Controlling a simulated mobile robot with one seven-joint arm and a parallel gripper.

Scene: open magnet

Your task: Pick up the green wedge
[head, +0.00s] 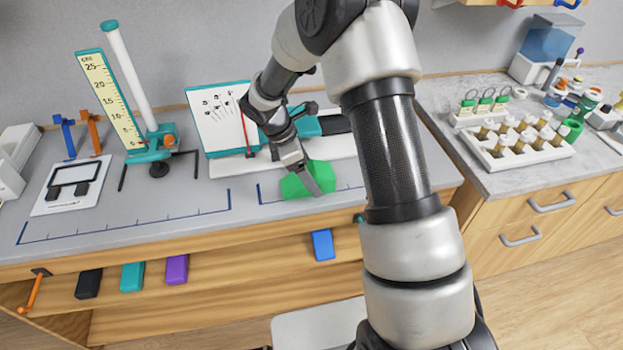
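The green wedge (293,188) lies on the grey bench top, in front of the white base of the angle-scale board. My gripper (312,182) points down at the wedge, and its visible finger overlaps the wedge's middle in the picture. Part of the wedge shows on each side of the finger. I cannot tell whether the finger touches the wedge or is in front of it. The other finger is hidden, so the opening does not show.
A yellow ruler stand (110,100) is farther left. A white vial tray (515,150) sits on the right counter. Colored blocks, including a blue one (323,244), lie along the lower front ledge.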

